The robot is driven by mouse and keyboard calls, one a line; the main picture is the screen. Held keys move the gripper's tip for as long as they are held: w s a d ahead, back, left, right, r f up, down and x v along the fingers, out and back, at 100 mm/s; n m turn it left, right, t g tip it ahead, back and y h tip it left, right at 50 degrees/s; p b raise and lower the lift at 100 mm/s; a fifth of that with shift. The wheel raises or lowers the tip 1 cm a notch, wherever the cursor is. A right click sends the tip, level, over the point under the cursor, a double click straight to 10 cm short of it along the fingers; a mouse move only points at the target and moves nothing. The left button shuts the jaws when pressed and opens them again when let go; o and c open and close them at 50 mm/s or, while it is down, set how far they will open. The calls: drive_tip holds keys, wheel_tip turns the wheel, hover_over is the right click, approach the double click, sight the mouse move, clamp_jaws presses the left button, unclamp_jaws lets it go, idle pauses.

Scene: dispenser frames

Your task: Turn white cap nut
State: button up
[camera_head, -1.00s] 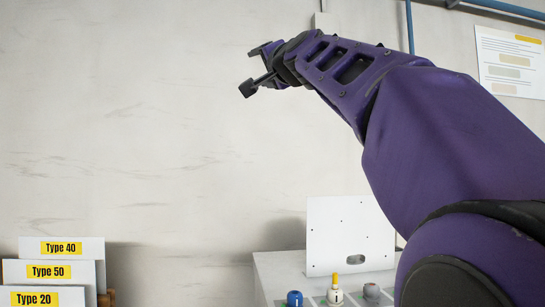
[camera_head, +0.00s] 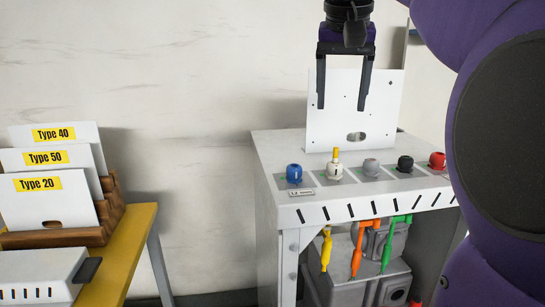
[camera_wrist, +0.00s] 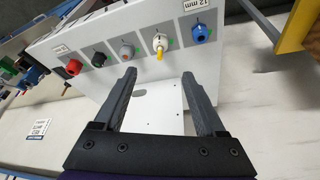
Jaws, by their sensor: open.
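The white cap nut (camera_head: 334,170) sits in the row on top of the white cabinet, second from the left, with a yellow piece (camera_head: 336,154) sticking up from it. It also shows in the wrist view (camera_wrist: 160,40), with the yellow piece toward my gripper. My gripper (camera_head: 341,106) is open and empty, fingers pointing down, above and behind the row, in front of the upright white plate. In the wrist view my fingertips (camera_wrist: 158,74) lie apart, and the white nut appears beyond them, between their lines.
Blue (camera_head: 294,174), grey (camera_head: 371,167), black (camera_head: 405,163) and red (camera_head: 437,160) nuts share the cabinet top (camera_head: 275,150). The upright white plate (camera_head: 330,130) stands behind. Coloured tools (camera_head: 357,250) hang in front. A yellow table (camera_head: 130,250) with labelled plates (camera_head: 50,205) stands left.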

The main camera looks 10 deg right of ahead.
sight(335, 160)
drive_tip(key=b+x, duration=0.3)
drive_tip(key=x, duration=1.2)
drive_tip(key=shift+w+f, duration=0.2)
clamp_jaws()
